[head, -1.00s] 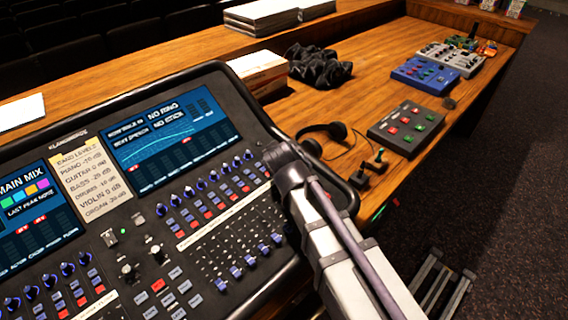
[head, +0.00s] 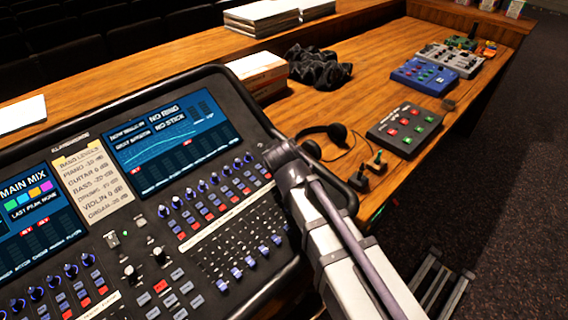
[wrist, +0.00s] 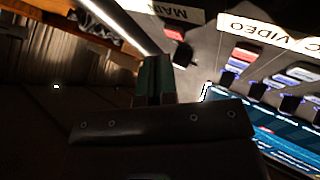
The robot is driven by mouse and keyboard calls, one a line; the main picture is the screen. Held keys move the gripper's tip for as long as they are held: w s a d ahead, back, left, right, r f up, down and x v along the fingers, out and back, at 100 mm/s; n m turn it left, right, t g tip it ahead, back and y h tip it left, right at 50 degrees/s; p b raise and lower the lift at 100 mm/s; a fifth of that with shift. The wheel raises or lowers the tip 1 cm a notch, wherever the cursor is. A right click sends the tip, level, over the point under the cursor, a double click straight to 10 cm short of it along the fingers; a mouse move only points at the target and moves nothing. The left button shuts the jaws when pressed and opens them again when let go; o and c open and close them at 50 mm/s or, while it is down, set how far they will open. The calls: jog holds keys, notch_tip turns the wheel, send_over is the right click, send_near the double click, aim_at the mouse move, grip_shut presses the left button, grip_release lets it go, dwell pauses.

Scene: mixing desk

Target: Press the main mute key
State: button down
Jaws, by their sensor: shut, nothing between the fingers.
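The mixing console (head: 225,82) fills the left and middle of the head view, with screens, knobs, keys and faders. In the wrist view, a red key (wrist: 175,34) lies beside a white label (wrist: 168,12) reading MAIN. My gripper (wrist: 158,68) is shut and empty in the wrist view, its fingertips just below and left of that red key in the picture. I cannot tell whether they touch the panel. In the head view a red key (head: 160,286) stands among grey keys; I cannot tell if it is the same one. My gripper does not show clearly there.
More red and grey keys sit beside a VIDEO label (wrist: 268,32) in the wrist view. Headphones (head: 324,140), a grey button box (head: 404,130), a blue box (head: 424,78) and a black cloth (head: 318,68) lie on the wooden desk right of the console.

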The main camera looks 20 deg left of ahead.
jog(key=r+p, duration=0.5)
jog(key=shift+s+d+r, duration=0.1)
jog(key=shift+s+d, duration=0.05)
jog(key=shift+d, duration=0.1)
dwell(0.8)
